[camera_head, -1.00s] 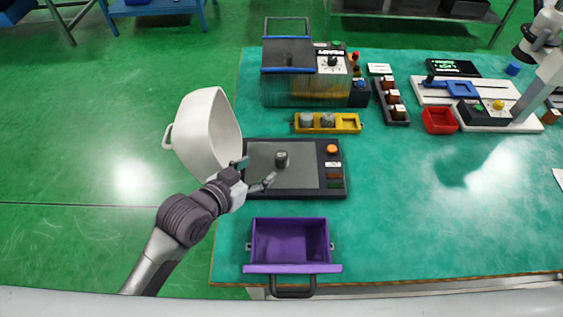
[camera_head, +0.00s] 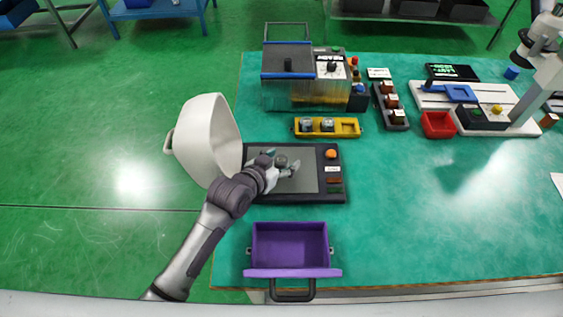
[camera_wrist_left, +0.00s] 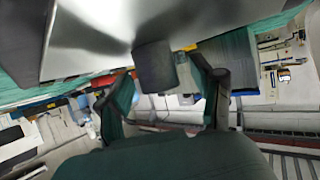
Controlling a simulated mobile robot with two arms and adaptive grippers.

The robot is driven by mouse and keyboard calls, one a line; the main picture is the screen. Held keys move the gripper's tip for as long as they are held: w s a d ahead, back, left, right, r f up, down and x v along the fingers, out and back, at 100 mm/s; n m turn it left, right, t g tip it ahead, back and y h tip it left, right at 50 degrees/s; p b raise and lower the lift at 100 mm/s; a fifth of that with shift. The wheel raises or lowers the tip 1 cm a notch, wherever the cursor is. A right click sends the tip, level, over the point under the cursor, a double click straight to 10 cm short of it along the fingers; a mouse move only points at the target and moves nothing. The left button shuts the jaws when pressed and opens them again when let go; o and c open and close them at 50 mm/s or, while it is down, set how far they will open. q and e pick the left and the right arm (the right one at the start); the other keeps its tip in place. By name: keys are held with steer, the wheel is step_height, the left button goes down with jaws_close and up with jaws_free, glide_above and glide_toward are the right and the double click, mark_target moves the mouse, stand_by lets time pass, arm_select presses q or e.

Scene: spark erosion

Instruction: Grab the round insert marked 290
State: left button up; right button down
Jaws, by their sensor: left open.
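A small dark round insert (camera_head: 281,160) stands on the grey plate of a black-framed panel (camera_head: 308,196). Its marking cannot be read. My left gripper (camera_head: 283,164) is open around it, one finger on each side, with no grip visible. In the left wrist view the insert is the dark cylinder (camera_wrist_left: 155,67) against the grey plate, between the two spread fingers (camera_wrist_left: 165,95) but closer to the left one. Two other grey round pieces (camera_head: 307,125) (camera_head: 327,125) sit in a yellow holder (camera_head: 348,126). My right gripper is not in view.
A purple bin (camera_head: 290,272) with a black handle is at the front table edge. A white container (camera_head: 207,135) is left of the panel, close to my left arm. A tank machine (camera_head: 289,90) and a red bin (camera_head: 438,125) stand farther back. The right front table is clear.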

arm_select(q)
jaws_close()
steer(key=shift+r, duration=0.15)
stand_by(0.4)
